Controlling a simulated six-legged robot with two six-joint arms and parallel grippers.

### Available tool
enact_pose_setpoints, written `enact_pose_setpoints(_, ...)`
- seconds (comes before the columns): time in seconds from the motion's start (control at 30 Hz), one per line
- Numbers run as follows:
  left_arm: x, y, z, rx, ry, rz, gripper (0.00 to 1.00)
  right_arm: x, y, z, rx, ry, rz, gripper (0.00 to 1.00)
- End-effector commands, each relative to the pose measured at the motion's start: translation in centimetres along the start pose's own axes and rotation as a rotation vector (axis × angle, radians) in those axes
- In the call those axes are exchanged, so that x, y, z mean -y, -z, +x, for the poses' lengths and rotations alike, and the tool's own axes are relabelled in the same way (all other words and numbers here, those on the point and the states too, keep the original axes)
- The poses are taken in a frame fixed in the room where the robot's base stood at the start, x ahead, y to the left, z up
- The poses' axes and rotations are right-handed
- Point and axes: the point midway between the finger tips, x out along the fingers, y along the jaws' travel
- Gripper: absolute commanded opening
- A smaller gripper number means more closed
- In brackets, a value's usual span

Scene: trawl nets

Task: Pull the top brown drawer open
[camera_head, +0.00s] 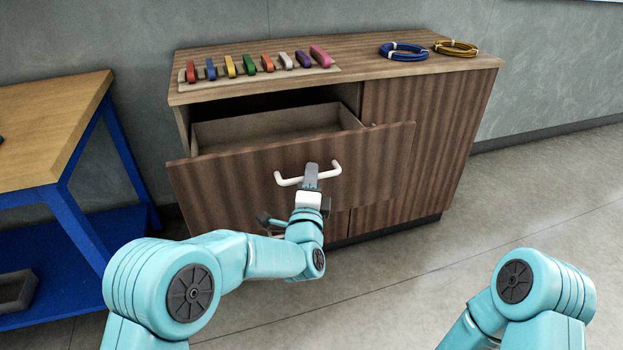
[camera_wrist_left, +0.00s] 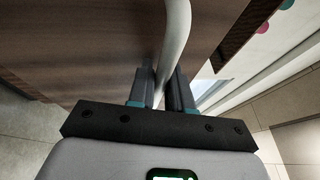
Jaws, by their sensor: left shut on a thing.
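The top brown drawer (camera_head: 240,169) stands pulled out of the wooden cabinet, and its pale inside shows behind the front panel. A white bar handle (camera_head: 335,169) runs across the drawer front. My left gripper (camera_head: 311,172) is shut on the handle near its middle. In the left wrist view, the white handle (camera_wrist_left: 176,40) passes between the two dark fingers of my left gripper (camera_wrist_left: 162,88). The drawer looks empty where I can see into it. My right gripper is out of view; only part of my right arm shows.
The cabinet top (camera_head: 350,62) bears a strip with several coloured pieces (camera_head: 250,65), a blue coil (camera_head: 403,51) and a yellow coil (camera_head: 456,47). A blue-framed workbench (camera_head: 60,130) stands close on the left. The floor (camera_head: 480,220) at the right is clear.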

Motion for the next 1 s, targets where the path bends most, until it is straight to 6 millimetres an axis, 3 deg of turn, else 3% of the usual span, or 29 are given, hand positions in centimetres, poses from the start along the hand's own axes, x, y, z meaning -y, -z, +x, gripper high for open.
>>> enact_pose_setpoints(0.13, 0.1, 0.0, 0.0, 0.000, 0.002, 0.000, 0.00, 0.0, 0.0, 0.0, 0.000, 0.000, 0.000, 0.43)
enact_pose_setpoints(0.17, 0.1, 0.0, 0.0, 0.000, 0.002, 0.000, 0.29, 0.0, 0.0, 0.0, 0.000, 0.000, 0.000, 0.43)
enact_pose_setpoints(0.2, 0.1, 0.0, 0.0, 0.000, 0.002, 0.000, 0.40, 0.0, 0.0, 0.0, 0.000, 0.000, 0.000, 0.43)
enact_pose_setpoints(0.5, 0.1, 0.1, -0.3, 0.000, 0.001, -0.001, 0.40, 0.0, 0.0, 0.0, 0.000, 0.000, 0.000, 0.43)
enact_pose_setpoints(0.63, 0.1, 0.2, -1.4, -0.001, -0.001, -0.001, 0.40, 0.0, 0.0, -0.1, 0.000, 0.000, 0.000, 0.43)
enact_pose_setpoints(0.77, 0.1, 0.2, -3.9, -0.002, -0.003, 0.001, 0.40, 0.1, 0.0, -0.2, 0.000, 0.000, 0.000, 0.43)
enact_pose_setpoints(1.0, 0.1, 0.2, -10.5, -0.003, -0.002, 0.000, 0.40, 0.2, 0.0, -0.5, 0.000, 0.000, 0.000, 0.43)
